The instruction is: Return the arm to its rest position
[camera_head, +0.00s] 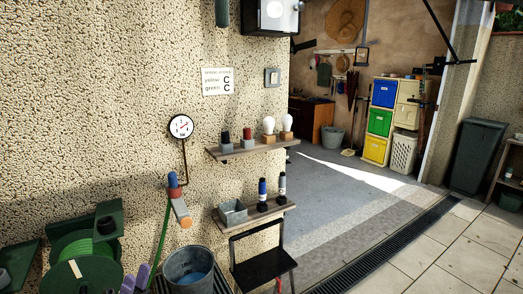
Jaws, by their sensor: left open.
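My left gripper (135,279) is at the bottom edge of the view, left of centre. Its two purple fingers show with a gap between them, so it is open, and I see nothing held in it. It is between the green hose reel (88,274) and a grey bucket (189,269). Most of the left arm is out of view or hidden. My right gripper is not in view.
Two wall shelves (253,148) (258,214) carry bulbs, small holders and bottles. A tap with a blue top (173,180) and a round gauge (181,127) are on the wall. A black folding seat (263,264) stands below. The paved floor (460,255) at the right is clear.

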